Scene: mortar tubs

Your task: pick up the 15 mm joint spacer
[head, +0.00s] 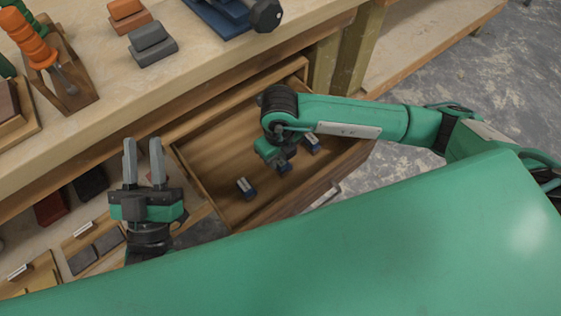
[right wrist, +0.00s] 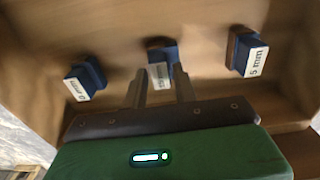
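Three small blue blocks with white labels lie apart in the open wooden drawer. In the right wrist view, the left block (right wrist: 85,78) has a blurred label, the middle block (right wrist: 162,56) has a label I cannot read, and the right block (right wrist: 246,53) shows "5 mm"; I cannot tell whether a digit precedes it. My right gripper (right wrist: 161,80) is open, its fingers on either side of the middle block with small gaps. In the head view, this gripper reaches down into the drawer over the middle block (head: 283,166). My left gripper (head: 144,152) is open and empty, left of the drawer.
The drawer (head: 220,203) has raised walls around the blocks. The workbench (head: 85,100) above it carries an orange-handled tool (head: 30,40), grey blocks (head: 152,42) and a blue item. A lower shelf at left holds dark red and grey pieces. Bare drawer floor separates the blocks.

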